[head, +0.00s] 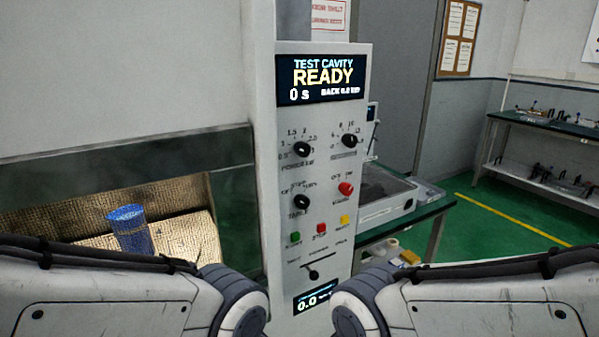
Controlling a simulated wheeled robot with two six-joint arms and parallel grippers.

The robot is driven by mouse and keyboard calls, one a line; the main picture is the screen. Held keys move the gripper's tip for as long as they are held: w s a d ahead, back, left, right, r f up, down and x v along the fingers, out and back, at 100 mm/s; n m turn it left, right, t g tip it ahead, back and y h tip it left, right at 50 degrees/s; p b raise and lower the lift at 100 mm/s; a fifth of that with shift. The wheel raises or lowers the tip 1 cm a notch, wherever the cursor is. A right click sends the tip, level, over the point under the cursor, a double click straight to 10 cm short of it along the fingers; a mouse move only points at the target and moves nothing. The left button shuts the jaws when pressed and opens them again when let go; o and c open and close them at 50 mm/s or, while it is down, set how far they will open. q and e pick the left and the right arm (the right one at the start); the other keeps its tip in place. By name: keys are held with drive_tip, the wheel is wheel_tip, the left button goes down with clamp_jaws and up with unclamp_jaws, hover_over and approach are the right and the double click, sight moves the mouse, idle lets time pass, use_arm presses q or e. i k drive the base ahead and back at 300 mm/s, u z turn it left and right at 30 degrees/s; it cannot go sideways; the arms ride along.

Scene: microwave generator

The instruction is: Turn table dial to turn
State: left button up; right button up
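The table dial (301,202) is a black round knob at the left of the middle row on the white control panel (322,262). Small lettering above it includes OFF, STOP and what looks like TURN, with TABLE below. Its pointer is too small to read for sure. Nothing touches the dial. Neither gripper shows in the head view.
Above the dial are two black knobs (302,149) and a READY display (320,78). A blue cylinder (131,230) stands in the cavity at left.

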sight(301, 201)
drive_tip(key=k, duration=1.1)
drive_tip(key=z, duration=1.05)
drive_tip(key=i, duration=0.75)
drive_tip(key=u, duration=0.55)
drive_tip(key=i, duration=0.75)
drive_tip(key=u, duration=0.85)
